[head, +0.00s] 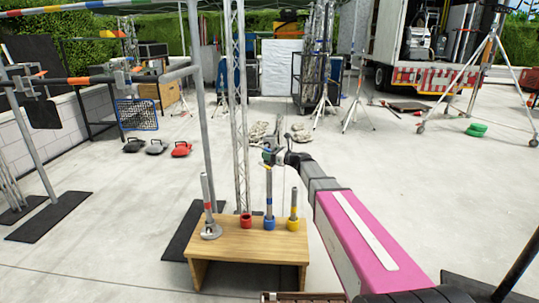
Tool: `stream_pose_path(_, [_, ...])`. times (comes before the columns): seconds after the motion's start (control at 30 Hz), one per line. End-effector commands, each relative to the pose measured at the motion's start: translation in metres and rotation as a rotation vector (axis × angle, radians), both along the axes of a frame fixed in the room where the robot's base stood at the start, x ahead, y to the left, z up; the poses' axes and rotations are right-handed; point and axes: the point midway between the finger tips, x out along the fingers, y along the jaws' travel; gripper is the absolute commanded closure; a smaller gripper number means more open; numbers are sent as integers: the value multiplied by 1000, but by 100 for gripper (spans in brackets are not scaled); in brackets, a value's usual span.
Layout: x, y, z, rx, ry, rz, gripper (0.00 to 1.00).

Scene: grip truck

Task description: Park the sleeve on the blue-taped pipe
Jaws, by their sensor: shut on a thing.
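The blue-taped pipe (269,190) stands upright in a blue collar (269,223) on a small wooden bench (250,247). My gripper (269,156) is at the top of this pipe, shut on a small piece that seems to be the sleeve. The piece is mostly hidden by the jaws, and I cannot tell whether it is around the pipe or just above it. A red-taped pipe (207,195) stands in a silver flange (211,231) at the bench's left. A yellow-taped pipe (293,203) stands in a yellow collar (293,224) at the right.
An empty-looking red collar (246,220) sits between the red-taped and blue-taped pipes. A lattice truss (240,110) and a grey pole (202,110) rise behind the bench. Weights (181,149) lie on the floor at left. A truck (440,73) stands behind.

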Motion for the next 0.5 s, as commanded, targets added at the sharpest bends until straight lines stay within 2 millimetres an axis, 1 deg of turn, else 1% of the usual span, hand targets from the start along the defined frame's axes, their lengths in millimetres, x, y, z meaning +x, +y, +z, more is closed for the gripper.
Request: stream_pose_path(0.5, [0, 0, -8, 2, -1, 0, 83])
